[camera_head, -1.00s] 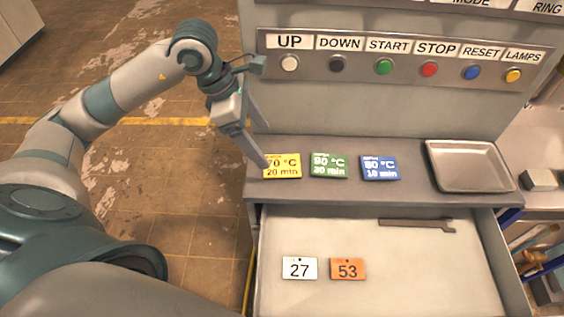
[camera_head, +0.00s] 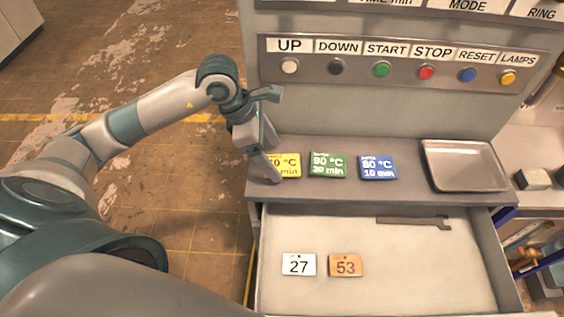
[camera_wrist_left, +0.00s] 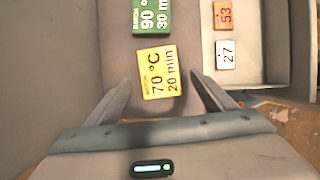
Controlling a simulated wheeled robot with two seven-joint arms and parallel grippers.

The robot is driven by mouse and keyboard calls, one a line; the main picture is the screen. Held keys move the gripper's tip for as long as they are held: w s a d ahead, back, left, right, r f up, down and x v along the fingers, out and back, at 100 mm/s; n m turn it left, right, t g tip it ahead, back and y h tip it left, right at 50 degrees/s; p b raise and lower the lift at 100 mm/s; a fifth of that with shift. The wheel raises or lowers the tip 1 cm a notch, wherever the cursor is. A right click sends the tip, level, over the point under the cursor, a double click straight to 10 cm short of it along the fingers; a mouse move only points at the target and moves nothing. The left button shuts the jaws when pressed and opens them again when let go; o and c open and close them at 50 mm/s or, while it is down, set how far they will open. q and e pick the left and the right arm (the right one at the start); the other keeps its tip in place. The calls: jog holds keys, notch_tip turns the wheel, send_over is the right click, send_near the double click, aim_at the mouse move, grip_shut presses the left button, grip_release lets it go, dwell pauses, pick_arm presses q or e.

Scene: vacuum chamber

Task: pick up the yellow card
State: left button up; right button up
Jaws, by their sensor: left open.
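The yellow card (camera_head: 288,166), printed 70 °C 20 min, lies flat on the grey shelf at the left of a row of cards. My left gripper (camera_head: 275,160) is over its left part and hides some of it in the head view. In the left wrist view the yellow card (camera_wrist_left: 159,73) lies between and just ahead of the two open fingertips (camera_wrist_left: 162,85). The fingers are apart and hold nothing. My right gripper is not in view.
A green card (camera_head: 328,165) and a blue card (camera_head: 378,168) lie to the right, then a metal tray (camera_head: 430,172). An open drawer (camera_head: 400,280) below holds a white tag (camera_head: 299,265), an orange tag (camera_head: 345,266) and a wrench (camera_head: 414,222). A button panel (camera_head: 400,72) stands behind.

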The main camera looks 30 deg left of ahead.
aim_at(281, 165)
pick_arm(q)
jog(key=shift+p+x, duration=0.35)
jog(key=shift+x, duration=1.2)
jog(key=shift+r, duration=0.1)
jog(key=c, duration=1.2)
